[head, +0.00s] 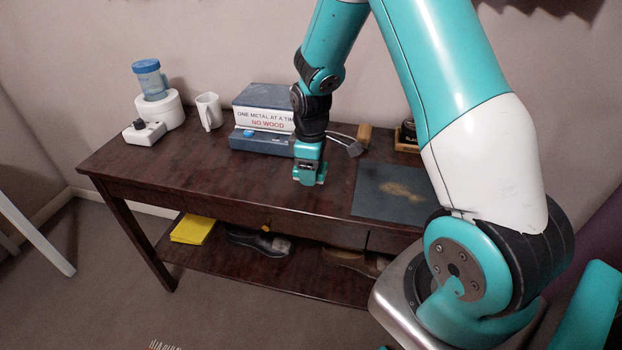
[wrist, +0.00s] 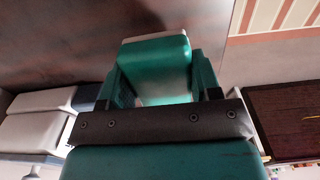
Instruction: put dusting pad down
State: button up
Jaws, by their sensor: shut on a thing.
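My gripper (head: 309,168) points down over the middle of the dark wooden table (head: 220,170), left of a dark mat. It is shut on the dusting pad (wrist: 155,56), a green block with a pale edge, which shows between the two fingers in the wrist view. In the head view the pad (head: 308,181) is a small teal shape at the fingertips, low at the tabletop; I cannot tell whether it touches the wood.
The dark mat (head: 388,194) bears a tan dusty patch. A white mug (head: 209,111) and a blue-lidded jar (head: 150,79) stand left. The table's front left is clear.

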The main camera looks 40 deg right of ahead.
aim_at(311, 188)
jog(key=shift+f, duration=1.9)
jog(key=shift+f, duration=0.1)
jog(key=shift+f, duration=0.15)
jog(key=o, duration=1)
jog(key=shift+o, duration=0.2)
notch_tip(311, 188, up, 12)
jog(key=shift+r, duration=0.1)
jog(key=s+a+r+y, duration=0.1)
jog(key=s+a+r, duration=0.3)
jog(key=a, duration=0.3)
jog(key=s+a+r+y, duration=0.1)
jog(key=s+a+r, duration=0.25)
jog(key=a, duration=0.25)
jog(key=s+a+r+y, duration=0.1)
jog(key=s+a+r, duration=0.1)
jog(key=s+a, duration=0.2)
jog(key=s+a+r+y, duration=0.1)
jog(key=s+a+r, duration=0.2)
jog(key=s, duration=0.7)
jog(key=shift+s+a+m, duration=0.3)
jog(key=shift+s+a, duration=0.1)
jog(key=shift+a, duration=0.85)
